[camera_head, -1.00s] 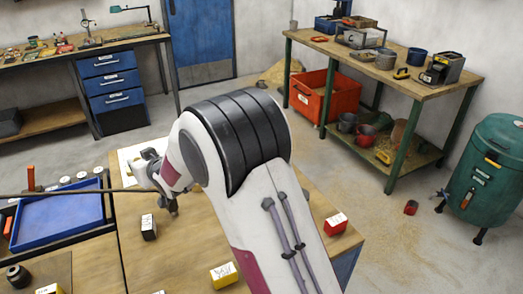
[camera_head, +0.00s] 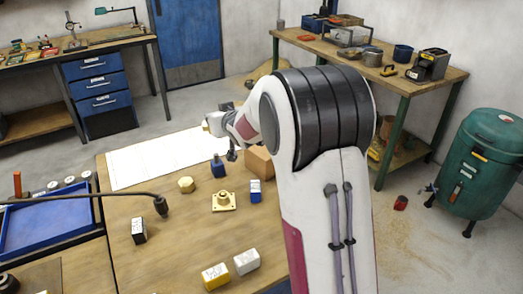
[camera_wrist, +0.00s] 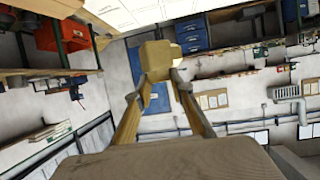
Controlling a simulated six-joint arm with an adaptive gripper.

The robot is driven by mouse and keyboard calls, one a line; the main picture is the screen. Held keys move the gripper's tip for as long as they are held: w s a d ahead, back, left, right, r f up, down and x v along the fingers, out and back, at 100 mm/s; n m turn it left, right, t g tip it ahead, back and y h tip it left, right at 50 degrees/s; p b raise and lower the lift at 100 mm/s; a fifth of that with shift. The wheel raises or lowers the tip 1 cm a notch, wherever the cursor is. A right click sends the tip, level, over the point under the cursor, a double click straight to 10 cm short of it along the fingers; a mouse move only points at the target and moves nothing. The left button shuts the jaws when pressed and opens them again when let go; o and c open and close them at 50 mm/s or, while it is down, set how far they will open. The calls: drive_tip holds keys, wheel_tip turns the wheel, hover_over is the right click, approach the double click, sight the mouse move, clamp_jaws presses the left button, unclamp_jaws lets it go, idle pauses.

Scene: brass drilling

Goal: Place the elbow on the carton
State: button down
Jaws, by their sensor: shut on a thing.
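My gripper (camera_wrist: 157,78) is shut on a dull yellow, brass-coloured piece, which I take as the elbow (camera_wrist: 158,58). The wrist view shows it at the fingertips, raised clear of the table; its bend is not plain from this side. In the head view my wrist is above the far part of the table, and the fingertips and held piece cannot be made out clearly. A plain brown box, the carton (camera_head: 258,162), stands on the table to the right of and below my wrist. My arm covers its right part.
Near the carton stand a blue bottle (camera_head: 217,168), a blue-and-white box (camera_head: 255,190), a brass flanged fitting (camera_head: 223,201) and a brass hex piece (camera_head: 186,184). A white sheet (camera_head: 150,162) lies at the back. A black gooseneck (camera_head: 120,194) crosses the left side.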

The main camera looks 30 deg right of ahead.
drive_tip(key=s+d+r+m+h, duration=0.1)
drive_tip(key=s+d, duration=0.2)
drive_tip(key=d, duration=0.3)
drive_tip(key=s+d+r+m+h, duration=0.1)
drive_tip(key=s+d, duration=0.2)
drive_tip(key=d, duration=0.4)
drive_tip(key=shift+s+d+r+h, duration=0.15)
drive_tip(key=shift+d+r+h, duration=0.05)
drive_tip(key=shift+h, duration=0.2)
hover_over(262, 160)
drive_tip(key=w+d, duration=0.2)
drive_tip(key=d, duration=0.1)
wheel_tip(262, 160, down, 6)
drive_tip(key=shift+a+f, duration=0.15)
drive_tip(key=shift+a, duration=0.1)
drive_tip(key=shift+f, duration=0.1)
drive_tip(key=shift+f, duration=1.8)
drive_tip(key=shift+f, duration=0.1)
